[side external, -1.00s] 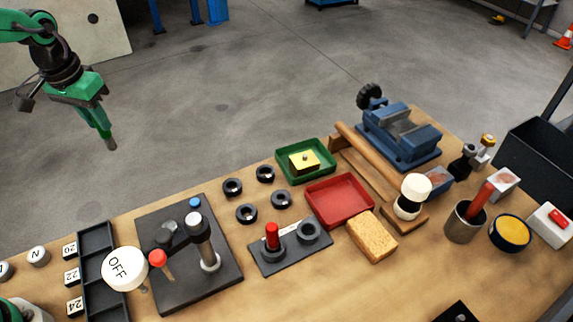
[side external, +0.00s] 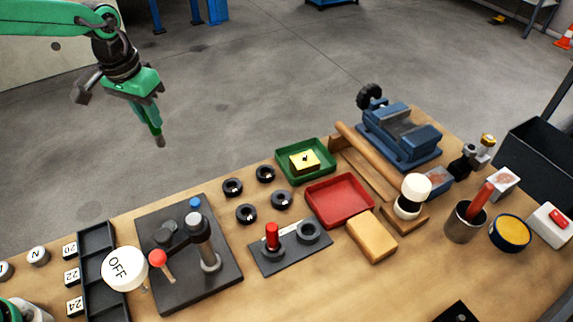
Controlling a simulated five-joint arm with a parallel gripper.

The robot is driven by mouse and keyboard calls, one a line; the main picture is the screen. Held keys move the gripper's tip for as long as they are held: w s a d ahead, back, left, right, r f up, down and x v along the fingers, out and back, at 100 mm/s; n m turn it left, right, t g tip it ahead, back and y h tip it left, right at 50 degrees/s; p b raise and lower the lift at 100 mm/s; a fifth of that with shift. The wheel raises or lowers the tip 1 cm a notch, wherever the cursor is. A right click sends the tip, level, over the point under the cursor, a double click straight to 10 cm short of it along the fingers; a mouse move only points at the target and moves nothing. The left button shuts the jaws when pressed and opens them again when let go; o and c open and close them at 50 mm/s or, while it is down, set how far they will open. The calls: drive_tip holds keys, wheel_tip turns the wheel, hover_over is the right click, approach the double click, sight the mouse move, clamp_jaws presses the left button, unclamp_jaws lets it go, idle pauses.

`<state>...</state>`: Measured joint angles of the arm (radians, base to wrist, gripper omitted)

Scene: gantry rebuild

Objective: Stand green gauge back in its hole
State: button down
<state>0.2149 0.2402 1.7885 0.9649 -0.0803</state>
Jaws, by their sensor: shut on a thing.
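My gripper (side external: 153,116) is at the upper left, in the air and seen against the floor beyond the bench's far edge. It is shut on the green gauge (side external: 158,134), which hangs down, slightly tilted, with a grey lower end. The fingers and the gauge are both green, so their boundary is hard to see. The dark gauge stand (side external: 284,257) lies on the bench, well to the right of and below my gripper in the picture. A red gauge (side external: 272,234) stands upright in its left ring. The right ring (side external: 308,231) is empty.
A dark fixture plate (side external: 180,290) with a post and red-knobbed lever stands left of the stand. Several black rings (side external: 246,213) lie behind the stand. A red tray (side external: 340,199), green tray (side external: 305,144) and yellow-brown block (side external: 371,236) are to its right.

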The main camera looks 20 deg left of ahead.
drive_tip(key=s+d+f+m, duration=0.2)
drive_tip(key=d, duration=1.5)
drive_tip(key=s+d+f+m, duration=0.2)
drive_tip(key=s+d+f, duration=0.1)
drive_tip(key=d, duration=1.4)
drive_tip(key=shift+d+g+h, duration=0.15)
drive_tip(key=shift+g+h, duration=0.15)
drive_tip(key=shift+h, duration=0.1)
drive_tip(key=shift+f, duration=3.4)
drive_tip(key=c, duration=1.2)
unclamp_jaws()
drive_tip(key=shift+s+a+r, duration=0.15)
drive_tip(key=shift+r, duration=1.15)
drive_tip(key=shift+s+a+r, duration=0.1)
drive_tip(key=shift+a+r, duration=0.05)
drive_tip(key=shift+r, duration=1.1)
drive_tip(key=shift+s+a+r, duration=0.15)
drive_tip(key=shift+r, duration=1.15)
